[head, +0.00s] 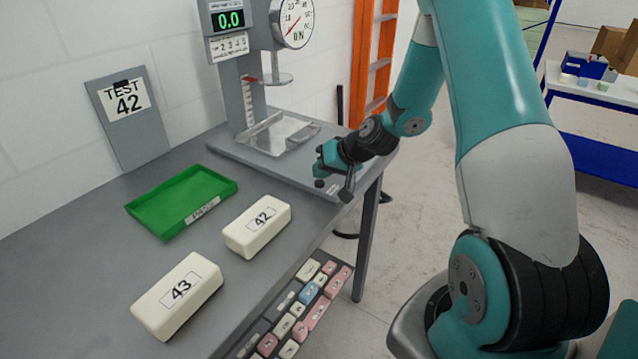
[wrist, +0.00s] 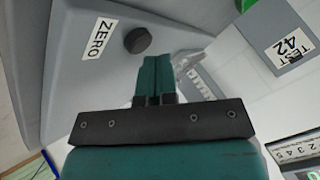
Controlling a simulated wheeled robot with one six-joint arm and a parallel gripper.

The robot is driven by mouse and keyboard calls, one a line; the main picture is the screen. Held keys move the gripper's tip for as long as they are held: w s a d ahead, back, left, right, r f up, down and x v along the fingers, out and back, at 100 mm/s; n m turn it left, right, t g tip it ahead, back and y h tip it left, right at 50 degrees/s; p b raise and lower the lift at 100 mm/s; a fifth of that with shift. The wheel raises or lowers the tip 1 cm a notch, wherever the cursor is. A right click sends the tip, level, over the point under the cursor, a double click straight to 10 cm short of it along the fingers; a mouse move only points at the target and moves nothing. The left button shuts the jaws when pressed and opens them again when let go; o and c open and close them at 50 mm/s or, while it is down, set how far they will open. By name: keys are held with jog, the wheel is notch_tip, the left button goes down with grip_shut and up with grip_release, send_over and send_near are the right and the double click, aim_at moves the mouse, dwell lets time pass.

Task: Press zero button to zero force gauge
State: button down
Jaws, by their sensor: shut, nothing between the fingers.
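The force gauge stand (head: 262,140) stands at the back of the grey table. Its green display (head: 229,19) reads 0.0, and a round dial (head: 292,22) sits beside it. My gripper (head: 325,168) is over the front right corner of the stand's base, its fingers shut and empty. In the wrist view the zero button (wrist: 138,40) is a round dark knob beside a white ZERO label (wrist: 99,38). The shut fingertips (wrist: 157,62) appear close to the button and slightly to its right. I cannot tell whether they touch it.
Foam block 42 (head: 257,226), foam block 43 (head: 178,295) and a green tray (head: 165,222) lie on the table. A TEST 42 sign (head: 128,120) leans on the wall. An orange ladder (head: 375,60) stands behind.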

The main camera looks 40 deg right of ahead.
aim_at(321, 181)
jog(key=shift+r+p, duration=1.9)
jog(key=shift+r, duration=1.1)
jog(key=shift+f, duration=0.1)
jog(key=s+a+r+n+g+y, duration=0.1)
jog(key=s+a+r+n, duration=0.1)
jog(key=s+a+r, duration=0.3)
jog(key=s+a+r+n+g, duration=0.1)
jog(key=a+r+n+g, duration=0.1)
jog(key=a, duration=0.5)
jog(key=s+a+r+n+g+y, duration=0.1)
jog(key=s+a+r+n, duration=0.1)
jog(key=s+a+r, duration=0.3)
jog(key=s+a+r+n+g+h, duration=0.1)
jog(key=s+a, duration=0.3)
jog(key=s, duration=0.4)
jog(key=s+a+r+n+g, duration=0.3)
jog(key=s, duration=0.6)
jog(key=shift+a+r+n+h, duration=0.25)
jog(key=shift+a+n+h, duration=0.1)
jog(key=shift+n+h, duration=0.05)
jog(key=shift+s, duration=0.1)
